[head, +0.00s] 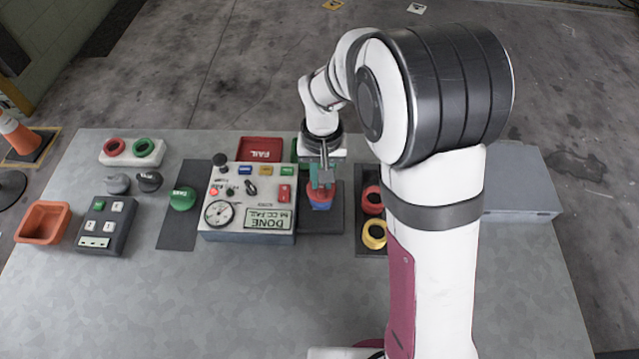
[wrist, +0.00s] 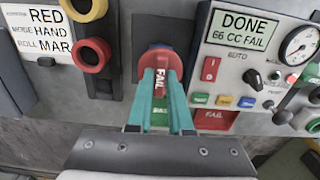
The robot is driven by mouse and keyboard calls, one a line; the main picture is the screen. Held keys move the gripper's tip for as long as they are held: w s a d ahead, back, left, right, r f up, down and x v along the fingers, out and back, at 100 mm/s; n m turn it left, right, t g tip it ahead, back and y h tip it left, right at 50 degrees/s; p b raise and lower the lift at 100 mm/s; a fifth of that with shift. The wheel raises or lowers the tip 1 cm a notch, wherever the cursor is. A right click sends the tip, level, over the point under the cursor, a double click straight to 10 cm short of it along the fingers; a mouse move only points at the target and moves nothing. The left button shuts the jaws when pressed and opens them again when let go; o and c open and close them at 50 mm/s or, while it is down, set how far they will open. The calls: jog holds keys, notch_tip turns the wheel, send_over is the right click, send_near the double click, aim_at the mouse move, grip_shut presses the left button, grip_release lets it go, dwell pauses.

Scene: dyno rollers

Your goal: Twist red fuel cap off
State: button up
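The red fuel cap (head: 321,193) sits on a station just right of the test panel, with a blue part showing under it.
The test panel (head: 220,187) reads DONE and FAIL. A red FAIL tray (head: 260,144) lies behind it. A dark rack with a red ring (head: 372,200) and a yellow ring (head: 374,235) stands close on the right. A green cap (head: 182,198) is left. The front table is clear.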

grip_shut()
jog(key=n, duration=1.2)
jog(key=shift+f, duration=0.1)
jog(key=shift+r, duration=3.05)
